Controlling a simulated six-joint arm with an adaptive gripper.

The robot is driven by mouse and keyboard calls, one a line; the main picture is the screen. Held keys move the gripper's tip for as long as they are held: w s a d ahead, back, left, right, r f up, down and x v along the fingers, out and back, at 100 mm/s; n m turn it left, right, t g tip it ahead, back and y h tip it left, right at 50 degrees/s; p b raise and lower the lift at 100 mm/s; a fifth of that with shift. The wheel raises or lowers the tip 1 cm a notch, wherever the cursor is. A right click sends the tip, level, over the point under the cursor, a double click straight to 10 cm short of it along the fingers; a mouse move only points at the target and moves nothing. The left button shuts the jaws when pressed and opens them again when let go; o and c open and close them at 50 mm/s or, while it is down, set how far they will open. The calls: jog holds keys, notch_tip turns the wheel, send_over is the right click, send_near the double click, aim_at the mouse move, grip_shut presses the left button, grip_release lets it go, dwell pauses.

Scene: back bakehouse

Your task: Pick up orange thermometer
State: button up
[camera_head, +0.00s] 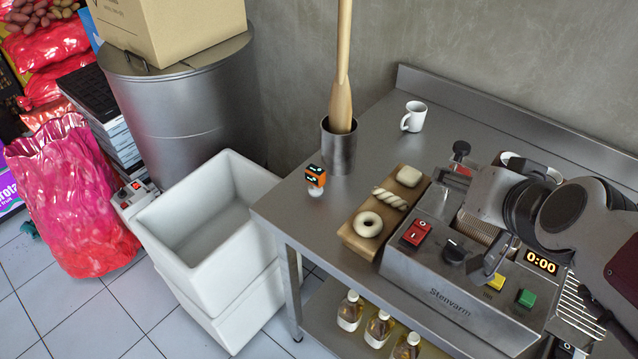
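The orange thermometer (316,175) is a small orange and black block with pale marks on its faces and a white foot. It stands upright near the left end of the steel table (372,113), in front of the metal canister and left of the wooden board. My arm reaches in from the right over the slicing machine. A metal piece that looks like part of my gripper (491,265) shows below the arm, well to the right of the thermometer and apart from it. My arm hides most of it, so its opening is unclear.
A tall metal canister (338,150) holds a wooden paddle (342,70) close behind the thermometer. The wooden board (357,243) with dough pieces lies to its right, then the slicing machine (425,275). A white mug (414,116) stands farther back. White bins (215,225) stand left of the table.

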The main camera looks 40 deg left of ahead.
jog(key=w+a+f+t+y, duration=0.15)
jog(key=w+a, duration=0.25)
jog(key=a, duration=0.9)
jog(key=m+t+h, duration=0.1)
jog(key=t+h, duration=0.1)
jog(key=t, duration=0.2)
send_over(312, 179)
jog(key=d, duration=0.3)
notch_tip(312, 179, down, 10)
jog(key=s+f, duration=0.2)
jog(key=s+a+f+t+h, duration=0.1)
jog(key=f, duration=0.1)
jog(key=s+a+f+h, duration=0.1)
jog(key=s+f, duration=0.1)
jog(key=f, duration=0.1)
jog(key=shift+s+t+h, duration=0.25)
jog(key=shift+s, duration=0.05)
jog(key=shift+s+f, duration=0.35)
jog(key=shift+s, duration=0.05)
jog(key=shift+x, duration=1.35)
jog(key=shift+w+r, duration=0.1)
jog(key=shift+w, duration=0.05)
